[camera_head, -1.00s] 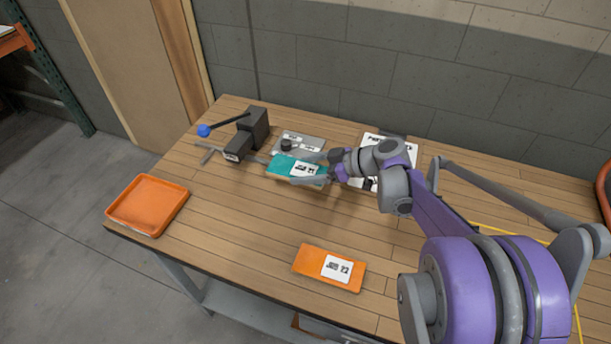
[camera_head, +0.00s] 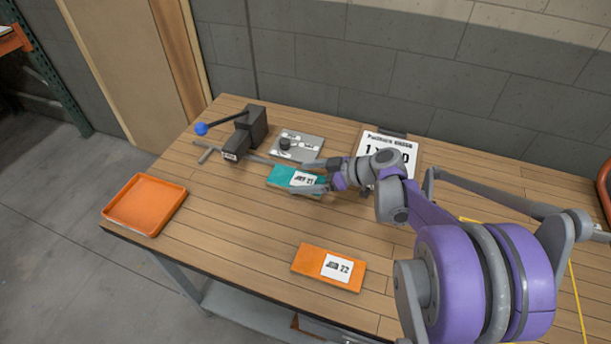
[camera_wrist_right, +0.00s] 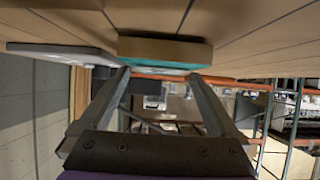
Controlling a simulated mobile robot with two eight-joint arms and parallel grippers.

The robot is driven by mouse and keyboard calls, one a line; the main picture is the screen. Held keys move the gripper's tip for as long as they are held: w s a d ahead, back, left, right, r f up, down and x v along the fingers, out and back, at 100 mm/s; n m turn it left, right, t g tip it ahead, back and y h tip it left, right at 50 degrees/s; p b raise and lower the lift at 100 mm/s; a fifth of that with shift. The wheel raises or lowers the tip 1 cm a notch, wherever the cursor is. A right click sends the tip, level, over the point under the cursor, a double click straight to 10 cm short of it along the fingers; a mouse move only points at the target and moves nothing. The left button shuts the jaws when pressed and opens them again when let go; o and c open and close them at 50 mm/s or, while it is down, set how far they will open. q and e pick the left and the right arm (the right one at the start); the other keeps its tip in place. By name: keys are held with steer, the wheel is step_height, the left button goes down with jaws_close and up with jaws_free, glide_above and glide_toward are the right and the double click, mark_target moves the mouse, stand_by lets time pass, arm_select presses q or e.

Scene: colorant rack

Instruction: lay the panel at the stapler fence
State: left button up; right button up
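A teal panel (camera_head: 283,178) with a white label lies flat in front of the grey plate. My right gripper (camera_head: 311,178) has one finger along the panel's far edge and one along its near edge, and is shut on it. In the wrist view the panel's end face (camera_wrist_right: 165,50) shows close to the planks, with the right gripper's fingers (camera_wrist_right: 162,75) at its sides; whether it touches the table I cannot tell. The black stapler (camera_head: 252,127) with a blue-knobbed lever stands left of the panel. A thin grey bar (camera_head: 262,160) runs from its foot toward the panel. My left gripper is out of view.
A grey plate (camera_head: 312,146) with a dark knob lies behind the panel. A printed white board (camera_head: 398,146) stands behind my right wrist. An orange tray (camera_head: 146,234) is at the left edge, an orange labelled panel (camera_head: 312,262) at the front. The table (camera_head: 235,230) between them is clear.

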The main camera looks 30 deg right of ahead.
steer(key=shift+r, duration=0.1)
steer(key=shift+r+p, duration=0.3)
steer(key=p+v, duration=0.1)
steer(key=v, duration=1.1)
steer(key=shift+r, duration=0.2)
